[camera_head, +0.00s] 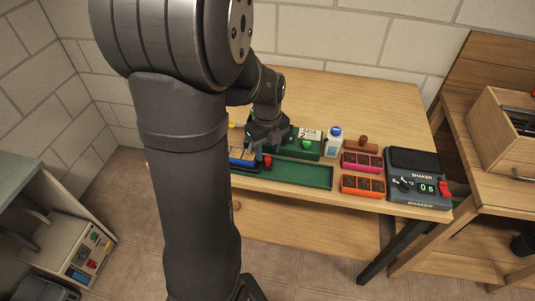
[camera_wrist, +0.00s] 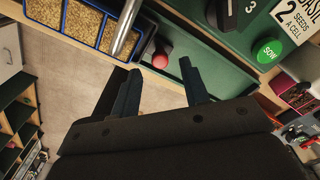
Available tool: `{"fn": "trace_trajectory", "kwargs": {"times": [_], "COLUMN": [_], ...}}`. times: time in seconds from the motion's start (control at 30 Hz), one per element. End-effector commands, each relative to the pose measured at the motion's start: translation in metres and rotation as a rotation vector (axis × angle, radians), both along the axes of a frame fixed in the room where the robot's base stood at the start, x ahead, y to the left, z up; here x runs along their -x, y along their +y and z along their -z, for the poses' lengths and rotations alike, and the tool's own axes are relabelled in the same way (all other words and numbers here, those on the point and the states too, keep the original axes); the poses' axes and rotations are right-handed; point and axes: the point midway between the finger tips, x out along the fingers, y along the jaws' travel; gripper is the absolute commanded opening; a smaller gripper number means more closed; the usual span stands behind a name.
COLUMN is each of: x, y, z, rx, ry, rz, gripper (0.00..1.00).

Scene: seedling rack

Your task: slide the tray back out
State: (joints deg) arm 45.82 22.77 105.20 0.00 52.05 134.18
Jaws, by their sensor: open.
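A blue tray (camera_wrist: 103,25) with cells of brown fill lies at the upper left of the wrist view. Its blue edge (camera_head: 238,160) shows in the head view, partly hidden by my arm. A round red knob (camera_wrist: 161,59) sits just right of the tray's end, beside a green bed (camera_wrist: 216,66) that is bare where it shows. My gripper (camera_wrist: 160,78) is open, with its fingers apart on either side of the knob in the wrist view. I cannot tell whether they touch it. My gripper (camera_head: 262,155) hides part of the tray in the head view.
A green machine (camera_head: 293,147) with a green SOW button (camera_wrist: 268,51) stands behind the bed. A bottle (camera_head: 334,141), a pink tray (camera_head: 361,162), an orange tray (camera_head: 362,186) and a shaker (camera_head: 417,184) stand to the right. A metal bar (camera_wrist: 127,28) crosses the blue tray's end.

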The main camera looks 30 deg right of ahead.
Motion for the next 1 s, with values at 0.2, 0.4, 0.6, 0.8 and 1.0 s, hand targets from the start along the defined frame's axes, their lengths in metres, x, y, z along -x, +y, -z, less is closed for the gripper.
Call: {"fn": "trace_trajectory", "kwargs": {"times": [0.2,0.4,0.6,0.8,1.0], "x": [0.0,0.0,0.0,0.0,0.001], "y": [0.0,0.0,0.0,0.0,-0.001], "z": [0.024,0.028,0.027,0.027,0.027], "rx": [-0.001,0.0,0.0,0.0,0.0], "ry": [0.001,0.0,0.0,0.0,0.0], "rz": [0.0,0.0,0.0,0.0,0.001], "gripper": [0.41,0.41,0.32,0.0,0.0]}}
